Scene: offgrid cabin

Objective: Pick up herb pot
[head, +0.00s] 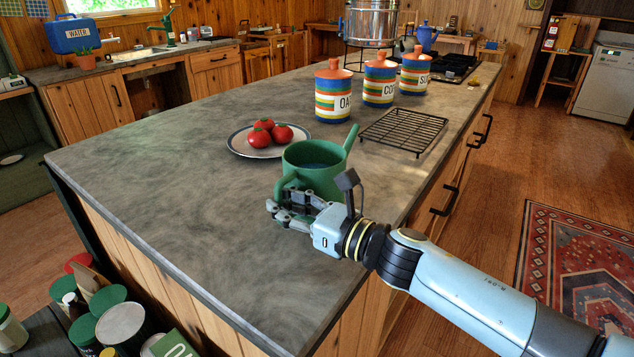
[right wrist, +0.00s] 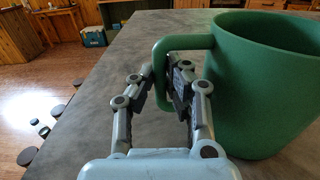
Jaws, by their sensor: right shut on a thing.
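A small terracotta pot with a green plant (head: 85,60), which looks like the herb pot, stands on the far left counter below the blue water container. My right gripper (head: 285,207) is at the near side of a green watering can (head: 318,172) on the kitchen island. In the right wrist view my right gripper (right wrist: 165,80) is shut on the handle of the green watering can (right wrist: 262,85). The can is upright, at or just above the island top; I cannot tell if it touches. My left gripper is not in view.
On the island (head: 170,190), a plate (head: 238,148) of red tomatoes (head: 260,135) lies behind the can. A black wire rack (head: 404,132) and striped canisters (head: 333,95) stand farther back. The island's left front is clear. Several jars stand low at the front left.

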